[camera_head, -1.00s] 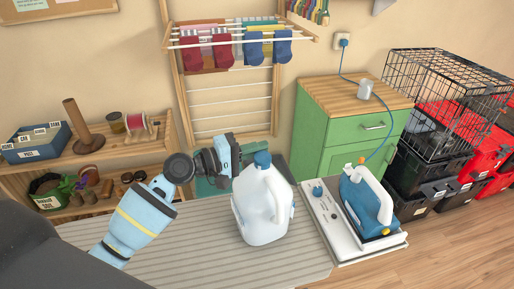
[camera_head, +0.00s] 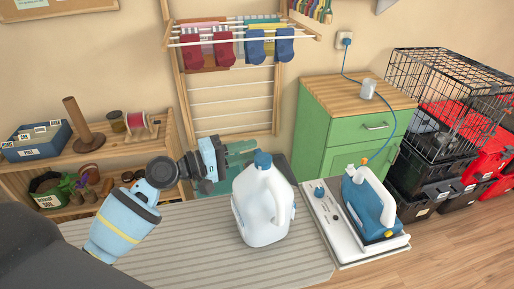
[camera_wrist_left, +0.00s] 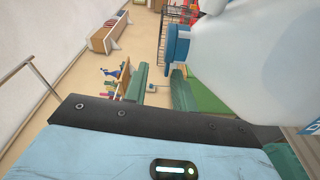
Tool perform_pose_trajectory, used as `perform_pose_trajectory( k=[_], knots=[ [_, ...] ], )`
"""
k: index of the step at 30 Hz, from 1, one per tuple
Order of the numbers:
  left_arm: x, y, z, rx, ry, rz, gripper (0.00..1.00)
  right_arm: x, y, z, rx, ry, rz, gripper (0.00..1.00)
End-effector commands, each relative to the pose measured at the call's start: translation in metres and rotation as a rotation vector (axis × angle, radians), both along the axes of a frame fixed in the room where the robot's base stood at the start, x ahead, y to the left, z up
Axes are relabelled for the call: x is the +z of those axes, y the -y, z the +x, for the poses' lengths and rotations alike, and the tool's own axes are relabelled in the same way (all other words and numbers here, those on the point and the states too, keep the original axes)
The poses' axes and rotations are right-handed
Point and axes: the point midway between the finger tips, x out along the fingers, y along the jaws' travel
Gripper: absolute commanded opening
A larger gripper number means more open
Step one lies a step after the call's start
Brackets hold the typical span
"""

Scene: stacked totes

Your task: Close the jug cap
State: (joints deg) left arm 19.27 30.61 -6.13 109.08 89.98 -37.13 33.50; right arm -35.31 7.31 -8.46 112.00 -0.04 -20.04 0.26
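The white jug (camera_head: 262,215) stands upright on the grey ribbed surface, its handle toward the right. Its blue cap (camera_head: 263,160) sits at the top of the neck; I cannot tell whether it is fully seated. In the left wrist view the jug (camera_wrist_left: 250,60) fills the upper right and the blue cap (camera_wrist_left: 178,46) shows side-on at its left. My left gripper (camera_head: 240,166) is just left of and behind the cap, with green fingers apart and nothing between them. The jug partly hides the lower finger. In the left wrist view the fingers (camera_wrist_left: 157,92) also look apart. My right gripper is not in view.
A blue iron (camera_head: 368,203) stands on a white base right of the jug. A green cabinet (camera_head: 345,130) and a drying rack (camera_head: 232,105) stand behind. A wooden shelf (camera_head: 150,150) is at the left. The ribbed surface (camera_head: 205,245) is clear left of the jug.

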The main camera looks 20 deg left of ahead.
Motion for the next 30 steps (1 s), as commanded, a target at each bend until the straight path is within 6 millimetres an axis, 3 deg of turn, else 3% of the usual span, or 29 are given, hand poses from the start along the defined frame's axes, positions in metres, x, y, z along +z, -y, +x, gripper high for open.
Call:
perform_pose_trajectory(
  k=[1,9,30],
  knots=[
    [-0.008,-0.007,-0.006,0.001,-0.010,0.004,0.26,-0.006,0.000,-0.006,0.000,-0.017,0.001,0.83],
    [-0.005,-0.029,-0.028,0.000,-0.008,0.001,0.26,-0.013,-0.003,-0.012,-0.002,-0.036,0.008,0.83],
    [-0.001,-0.032,-0.031,-0.001,-0.003,0.000,0.26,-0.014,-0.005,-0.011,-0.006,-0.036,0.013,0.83]
  ],
)
